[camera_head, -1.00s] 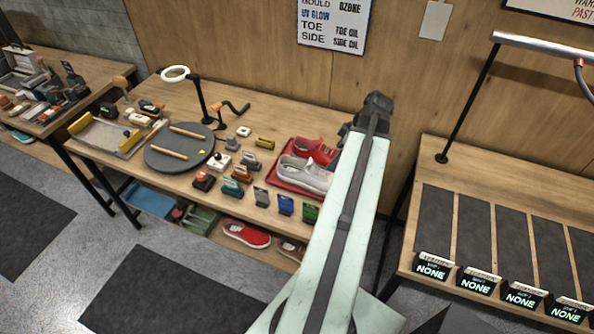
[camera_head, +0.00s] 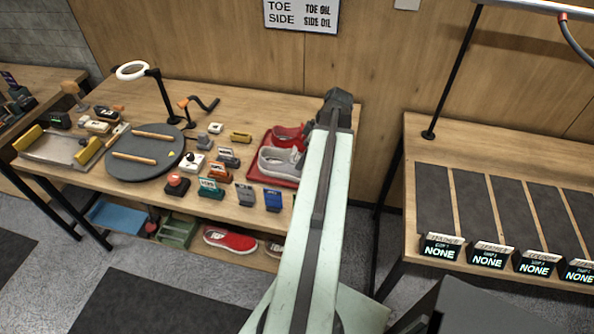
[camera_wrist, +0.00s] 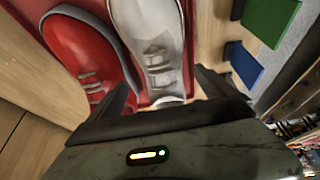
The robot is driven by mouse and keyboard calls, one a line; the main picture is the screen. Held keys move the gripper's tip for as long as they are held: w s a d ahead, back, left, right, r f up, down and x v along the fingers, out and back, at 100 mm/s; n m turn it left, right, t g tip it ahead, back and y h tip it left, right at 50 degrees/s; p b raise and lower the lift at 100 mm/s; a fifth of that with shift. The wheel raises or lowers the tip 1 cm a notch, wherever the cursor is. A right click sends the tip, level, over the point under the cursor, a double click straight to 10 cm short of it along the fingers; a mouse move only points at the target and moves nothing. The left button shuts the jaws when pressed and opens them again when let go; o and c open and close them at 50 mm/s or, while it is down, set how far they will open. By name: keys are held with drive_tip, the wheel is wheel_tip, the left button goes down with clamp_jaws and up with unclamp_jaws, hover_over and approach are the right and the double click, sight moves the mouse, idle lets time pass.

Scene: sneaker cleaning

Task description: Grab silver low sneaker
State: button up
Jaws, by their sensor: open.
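The silver low sneaker (camera_head: 279,162) lies on a red tray (camera_head: 257,171) at the right end of the workbench, beside a red sneaker (camera_head: 287,136). In the wrist view the silver sneaker (camera_wrist: 152,45) points up the picture, with the red sneaker (camera_wrist: 80,55) to its left. My gripper (camera_wrist: 165,92) is open and empty, its dark fingers spread on either side of the silver sneaker's near end. Whether they touch it I cannot tell. In the head view my arm hides the gripper and part of the tray.
Small blue (camera_head: 272,199) and green (camera_wrist: 270,20) blocks stand near the tray. A round grey turntable (camera_head: 145,151) and a ring lamp (camera_head: 132,71) are farther left. Another red shoe (camera_head: 230,238) sits on the lower shelf. A second table (camera_head: 420,150) stands at right.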

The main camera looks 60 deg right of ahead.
drive_tip(key=b+x, duration=0.4)
drive_tip(key=x, duration=0.1)
drive_tip(key=shift+w+a+f+b, duration=0.15)
drive_tip(key=shift+w+a+b, duration=0.1)
drive_tip(key=shift+b, duration=0.15)
drive_tip(key=shift+r, duration=0.2)
drive_tip(key=c, duration=1.9)
drive_tip(key=shift+o, duration=0.2)
wheel_tip(320, 180, up, 11)
drive_tip(key=p, duration=1.1)
drive_tip(key=shift+f, duration=0.25)
